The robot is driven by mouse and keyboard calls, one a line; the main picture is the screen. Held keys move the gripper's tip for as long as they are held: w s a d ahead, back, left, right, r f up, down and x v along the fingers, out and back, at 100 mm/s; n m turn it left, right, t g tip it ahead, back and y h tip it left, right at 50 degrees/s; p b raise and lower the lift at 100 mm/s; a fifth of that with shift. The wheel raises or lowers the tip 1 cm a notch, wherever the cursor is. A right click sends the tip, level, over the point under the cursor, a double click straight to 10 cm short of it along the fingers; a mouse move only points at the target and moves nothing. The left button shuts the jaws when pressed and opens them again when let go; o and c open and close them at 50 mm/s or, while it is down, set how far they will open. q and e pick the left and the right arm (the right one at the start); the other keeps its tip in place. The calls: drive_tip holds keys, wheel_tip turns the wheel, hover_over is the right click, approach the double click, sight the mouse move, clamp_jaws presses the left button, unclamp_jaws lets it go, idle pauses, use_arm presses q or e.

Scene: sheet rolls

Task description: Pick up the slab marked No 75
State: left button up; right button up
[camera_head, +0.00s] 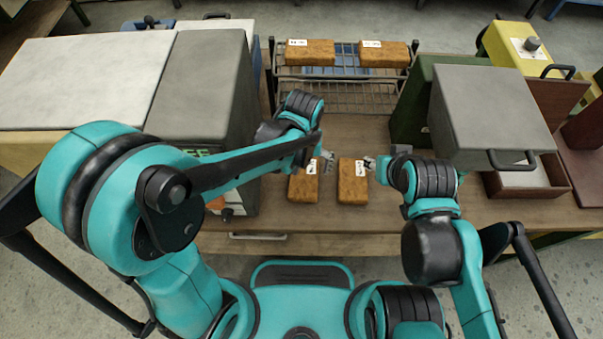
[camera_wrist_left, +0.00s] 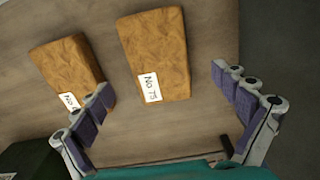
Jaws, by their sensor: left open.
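The slab marked No 75 (camera_wrist_left: 157,52) is an orange-brown block with a white label, lying flat on the wooden table. In the head view it appears to be the left of the two near slabs (camera_head: 302,188). A second slab (camera_wrist_left: 66,66) lies beside it; its label is partly hidden by a finger. It is the right one in the head view (camera_head: 353,186). My left gripper (camera_head: 326,157) is open and empty near the label end of No 75; its fingers (camera_wrist_left: 165,120) spread wide below the slabs. My right gripper (camera_head: 370,163) is near the second slab's far end.
A wire rack (camera_head: 340,92) at the back holds two more labelled slabs (camera_head: 310,52) (camera_head: 384,54). A grey machine (camera_head: 205,90) stands on the left. A grey box with a handle (camera_head: 492,110) and a dark green box (camera_head: 410,112) stand on the right.

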sight(304, 177)
use_arm(q)
drive_tip(key=shift+s+f, duration=0.1)
drive_tip(key=shift+f, duration=0.45)
wheel_tip(304, 177, down, 5)
drive_tip(key=b, duration=0.3)
drive_tip(key=shift+d+r, duration=0.1)
drive_tip(key=shift+r, duration=0.1)
drive_tip(key=c, duration=1.6)
